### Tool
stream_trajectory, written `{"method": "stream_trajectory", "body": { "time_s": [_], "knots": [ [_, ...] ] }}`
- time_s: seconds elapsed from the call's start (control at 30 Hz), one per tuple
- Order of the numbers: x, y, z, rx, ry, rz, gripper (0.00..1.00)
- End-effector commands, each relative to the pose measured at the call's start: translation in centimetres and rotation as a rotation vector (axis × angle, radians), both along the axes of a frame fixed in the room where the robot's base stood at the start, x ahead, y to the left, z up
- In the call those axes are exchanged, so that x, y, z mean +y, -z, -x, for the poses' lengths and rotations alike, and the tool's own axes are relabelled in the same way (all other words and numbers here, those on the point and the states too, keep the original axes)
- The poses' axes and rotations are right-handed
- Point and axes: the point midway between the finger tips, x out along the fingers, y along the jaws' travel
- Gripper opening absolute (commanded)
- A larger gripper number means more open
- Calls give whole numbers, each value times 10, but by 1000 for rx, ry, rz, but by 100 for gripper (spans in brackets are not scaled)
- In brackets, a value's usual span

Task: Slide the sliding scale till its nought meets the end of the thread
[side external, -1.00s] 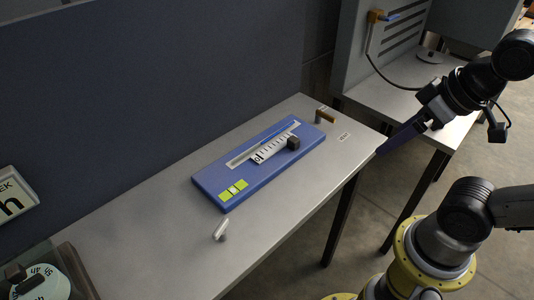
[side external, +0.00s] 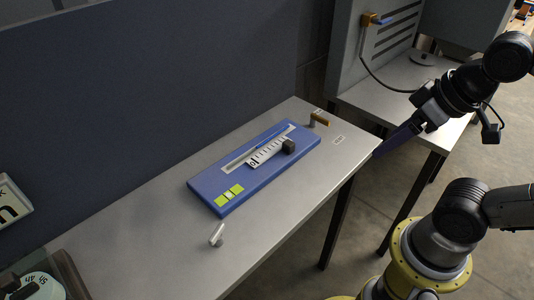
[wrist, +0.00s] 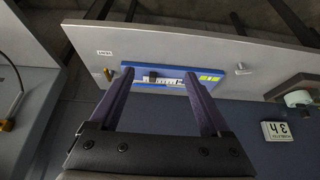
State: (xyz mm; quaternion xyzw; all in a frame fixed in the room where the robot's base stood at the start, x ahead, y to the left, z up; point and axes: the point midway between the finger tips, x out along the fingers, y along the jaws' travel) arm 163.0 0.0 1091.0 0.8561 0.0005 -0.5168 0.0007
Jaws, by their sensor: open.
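A blue board (side external: 235,203) lies on the grey table, with a long pale slot (side external: 240,162) along its far side. The white sliding scale (side external: 267,153) with black marks lies along the slot, and a dark block-shaped knob (side external: 289,146) stands at its right end. In the wrist view the scale (wrist: 172,81) and the knob (wrist: 153,74) show between my fingers. The thread and its end are too fine to make out. My gripper (side external: 388,146) has long purple fingers, spread apart and empty, off the table's right edge and clear of the board. It also shows in the wrist view (wrist: 158,78).
Green-yellow patches (side external: 229,195) mark the board's near-left end. A small pale peg (side external: 217,235) stands in front of it, and a brass-coloured fitting (side external: 319,120) stands behind its right end. A dark partition (side external: 150,90) rises behind the table. The table's front right is clear.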

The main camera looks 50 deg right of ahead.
Motion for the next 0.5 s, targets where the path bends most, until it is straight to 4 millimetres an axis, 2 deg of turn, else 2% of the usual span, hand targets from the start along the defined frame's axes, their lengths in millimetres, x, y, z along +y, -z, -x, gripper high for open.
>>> {"method": "stream_trajectory", "body": {
  "time_s": [0.03,0.1,0.17,0.3,0.5],
  "knots": [
    [0,-3,1,5,-2,1,70],
    [0,-15,-3,-7,-4,2,62],
    [0,-26,-11,-4,-6,3,62],
    [-1,-53,-43,43,-9,6,62],
    [-3,-72,-104,143,-10,8,62]
  ]
}}
